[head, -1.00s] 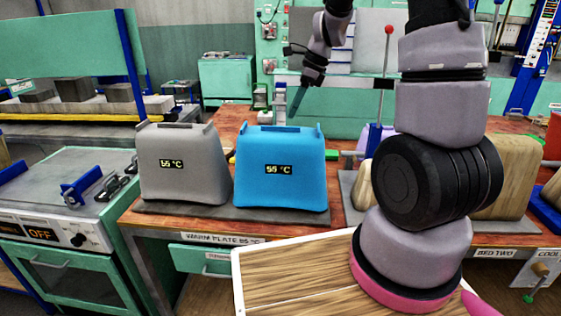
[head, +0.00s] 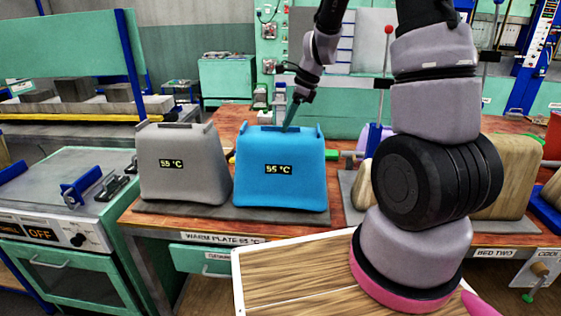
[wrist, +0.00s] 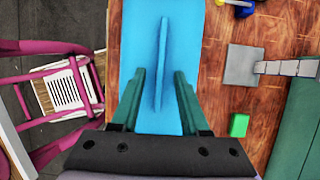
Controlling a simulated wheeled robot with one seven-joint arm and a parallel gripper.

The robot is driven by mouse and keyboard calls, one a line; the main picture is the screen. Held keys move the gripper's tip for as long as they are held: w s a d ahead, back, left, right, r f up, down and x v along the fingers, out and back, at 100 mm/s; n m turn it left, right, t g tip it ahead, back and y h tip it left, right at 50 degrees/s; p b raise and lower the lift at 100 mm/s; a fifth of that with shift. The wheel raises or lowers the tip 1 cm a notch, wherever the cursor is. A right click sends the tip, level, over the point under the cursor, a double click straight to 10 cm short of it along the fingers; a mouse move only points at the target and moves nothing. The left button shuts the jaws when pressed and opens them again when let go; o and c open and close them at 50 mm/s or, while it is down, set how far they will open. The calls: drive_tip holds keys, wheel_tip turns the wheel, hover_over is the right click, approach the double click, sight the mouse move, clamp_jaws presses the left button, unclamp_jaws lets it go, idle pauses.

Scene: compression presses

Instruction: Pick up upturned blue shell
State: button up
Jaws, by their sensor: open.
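The blue shell (head: 281,185) stands upturned on a dark plate on the wooden bench, its display reading 55 °C. A thin upright fin (wrist: 162,62) runs along the middle of its top in the wrist view, where the shell (wrist: 186,22) fills the centre. My gripper (head: 290,124) is at the shell's top edge in the head view. In the wrist view my gripper (wrist: 160,82) is open, with one green finger on each side of the fin and gaps between. I cannot tell how far the fingertips are above the shell's top.
A grey shell (head: 180,175) stands close on the left, also showing 55 °C. A red-knobbed lever (head: 388,70) rises behind on the right. Wooden forms (head: 508,180) stand at the right. A green block (wrist: 238,125) lies on the bench in the wrist view.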

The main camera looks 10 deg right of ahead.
drive_tip(key=shift+f, duration=0.1)
clamp_jaws()
idle(1.5)
